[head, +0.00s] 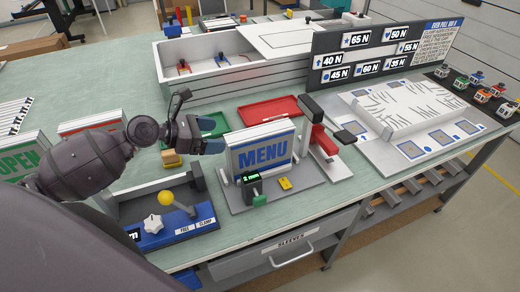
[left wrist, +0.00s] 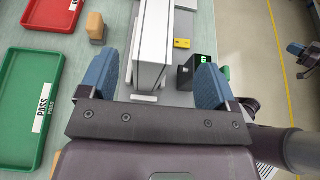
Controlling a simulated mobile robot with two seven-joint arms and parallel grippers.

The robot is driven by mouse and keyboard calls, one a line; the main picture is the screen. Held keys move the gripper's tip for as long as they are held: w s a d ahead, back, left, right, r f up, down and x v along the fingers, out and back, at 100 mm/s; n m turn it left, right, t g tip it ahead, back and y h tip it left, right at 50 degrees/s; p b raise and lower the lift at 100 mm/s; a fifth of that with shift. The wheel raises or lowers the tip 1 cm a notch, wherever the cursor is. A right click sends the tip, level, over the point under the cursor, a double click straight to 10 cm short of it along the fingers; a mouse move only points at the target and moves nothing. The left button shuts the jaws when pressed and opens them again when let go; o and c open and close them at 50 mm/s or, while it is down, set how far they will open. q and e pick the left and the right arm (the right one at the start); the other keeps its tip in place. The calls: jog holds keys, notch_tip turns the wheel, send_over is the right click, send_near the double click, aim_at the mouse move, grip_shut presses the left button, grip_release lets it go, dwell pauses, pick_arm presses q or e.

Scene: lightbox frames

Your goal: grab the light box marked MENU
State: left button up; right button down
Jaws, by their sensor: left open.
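The light box marked MENU (head: 263,153), white with blue lettering, stands upright on a grey base (head: 293,184) on the bench. In the left wrist view the box (left wrist: 153,42) shows end-on as a white and grey block between my finger lines. My left gripper (head: 200,140) is just left of the box in the head view, with blue fingertips. In the left wrist view the gripper (left wrist: 156,84) is open, one finger to each side of the box's near end. I cannot tell whether either finger touches it.
A green OPEN box (head: 20,158) stands at the left. A small green-and-black device (head: 252,187) and yellow piece (head: 285,184) sit before the MENU box. A red-and-black fixture (head: 322,138) is close on its right. Red (head: 268,110) and green (left wrist: 32,115) trays lie nearby.

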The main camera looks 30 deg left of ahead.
aim_at(238, 137)
pick_arm(q)
jog(key=shift+a+f+x, duration=0.1)
jog(key=shift+f+x, duration=0.05)
jog(key=shift+x, duration=1)
jog(key=shift+a+f+x, duration=0.1)
jog(key=shift+x, duration=1.1)
jog(key=shift+a+f+x, duration=0.1)
jog(key=shift+f+x, duration=0.05)
jog(key=shift+x, duration=1)
jog(key=shift+c, duration=0.3)
jog(key=shift+r, duration=0.1)
grip_shut()
